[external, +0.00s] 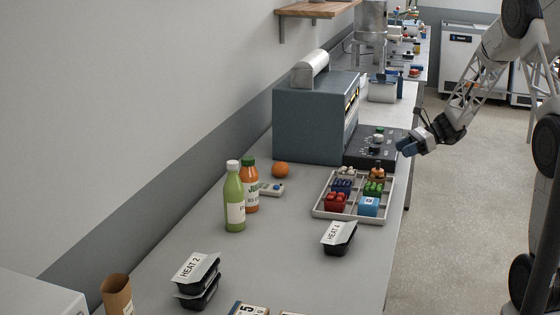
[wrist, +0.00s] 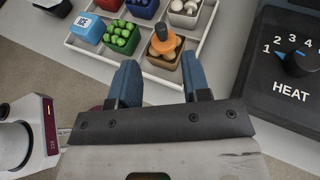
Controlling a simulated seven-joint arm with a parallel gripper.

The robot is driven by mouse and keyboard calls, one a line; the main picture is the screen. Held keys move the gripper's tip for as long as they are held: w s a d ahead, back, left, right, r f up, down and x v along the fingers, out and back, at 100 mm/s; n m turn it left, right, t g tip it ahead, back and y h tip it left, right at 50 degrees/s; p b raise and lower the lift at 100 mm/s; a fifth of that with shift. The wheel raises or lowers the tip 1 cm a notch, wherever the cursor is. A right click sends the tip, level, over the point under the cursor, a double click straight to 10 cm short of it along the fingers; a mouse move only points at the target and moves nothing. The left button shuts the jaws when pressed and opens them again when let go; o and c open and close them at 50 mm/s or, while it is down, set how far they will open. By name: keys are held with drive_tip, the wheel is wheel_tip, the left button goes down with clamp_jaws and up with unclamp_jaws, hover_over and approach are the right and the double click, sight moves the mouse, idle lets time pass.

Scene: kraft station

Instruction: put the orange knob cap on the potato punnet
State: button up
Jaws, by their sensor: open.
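The orange knob cap (wrist: 165,40) stands upright on an ochre punnet (wrist: 165,59) in the tray, just beyond my fingertips in the wrist view. In the external view the orange cap (external: 377,171) shows small at the tray's far right. Whether the ochre punnet holds potatoes is hidden under the cap. A punnet of pale round pieces (wrist: 184,9) sits behind it; I cannot tell whether they are potatoes. My gripper (wrist: 159,75) is open and empty, its blue fingers apart and not touching the cap. In the external view my gripper (external: 405,147) is raised right of the tray.
The grey tray (external: 319,211) also holds red, blue and green punnets and an ICE box (external: 368,206). A HEAT dial panel (external: 362,160) stands close behind it, before a blue-grey oven (external: 310,125). Bottles (external: 234,205) and black HEAT packs (external: 338,241) stand left and in front.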

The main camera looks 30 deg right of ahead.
drive_tip(key=s+a+r+n+g+h, duration=0.25)
drive_tip(key=s+a+r+n, duration=0.25)
drive_tip(key=s, duration=0.4)
drive_tip(key=s+a+r+n+g+h, duration=0.1)
drive_tip(key=s+a+r+n+h, duration=0.3)
drive_tip(key=s, duration=0.6)
drive_tip(key=s+r+n+t+h, duration=0.1)
drive_tip(key=s+n+h, duration=0.2)
drive_tip(key=s+n, duration=0.3)
drive_tip(key=s+a+r+n+t+h, duration=0.1)
drive_tip(key=s+n+h, duration=0.3)
drive_tip(key=s, duration=1)
drive_tip(key=shift+s+a+r+n, duration=0.2)
drive_tip(key=shift+s+r+n, duration=0.15)
drive_tip(key=shift+r+n, duration=0.55)
